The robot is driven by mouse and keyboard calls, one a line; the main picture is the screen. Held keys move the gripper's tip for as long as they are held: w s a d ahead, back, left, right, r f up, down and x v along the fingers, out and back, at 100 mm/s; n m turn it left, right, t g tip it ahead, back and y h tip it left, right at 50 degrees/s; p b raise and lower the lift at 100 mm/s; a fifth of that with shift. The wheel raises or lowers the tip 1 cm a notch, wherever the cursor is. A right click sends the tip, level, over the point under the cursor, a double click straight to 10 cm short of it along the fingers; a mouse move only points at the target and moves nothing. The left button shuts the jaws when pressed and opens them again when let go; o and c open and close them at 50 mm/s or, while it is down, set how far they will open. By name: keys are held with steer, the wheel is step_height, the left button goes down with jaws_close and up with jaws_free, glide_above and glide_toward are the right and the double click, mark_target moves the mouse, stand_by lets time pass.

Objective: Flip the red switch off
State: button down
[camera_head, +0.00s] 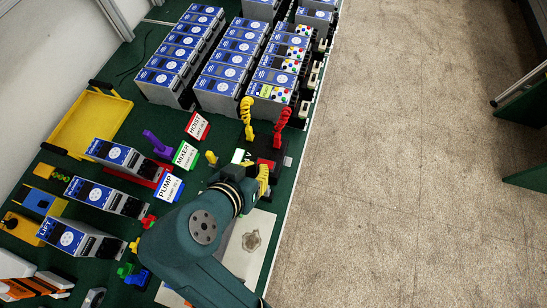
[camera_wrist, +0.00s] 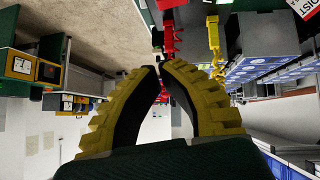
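A red coiled upright piece (camera_head: 281,124) rises at the far end of a black-and-red unit (camera_head: 271,158) near the green table's right edge. I take this to be the red switch; its on or off position cannot be told. In the wrist view the red piece (camera_wrist: 169,35) lies just beyond my fingertips. My gripper (camera_wrist: 160,68) has yellow ribbed fingers with dark inner pads, their tips brought nearly together, with nothing clearly held. In the head view my gripper (camera_head: 263,180) is at the near side of the unit, and my arm hides part of it.
A matching yellow coiled piece (camera_head: 247,115) stands left of the red one. Rows of grey-blue drive units (camera_head: 221,70) fill the table behind. HOIST (camera_head: 197,126), MIXER (camera_head: 185,155) and PUMP (camera_head: 169,187) signs stand left. Open floor (camera_head: 420,150) lies right.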

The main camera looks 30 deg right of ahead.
steer(key=b, duration=0.2)
glide_above(272, 164)
step_height(272, 164, down, 8)
steer(key=shift+r, duration=0.2)
steer(key=shift+s+d+f, duration=0.1)
steer(key=shift+s+f, duration=0.05)
steer(key=shift+f, duration=0.7)
steer(key=shift+s+f, duration=0.15)
steer(key=shift+f, duration=0.65)
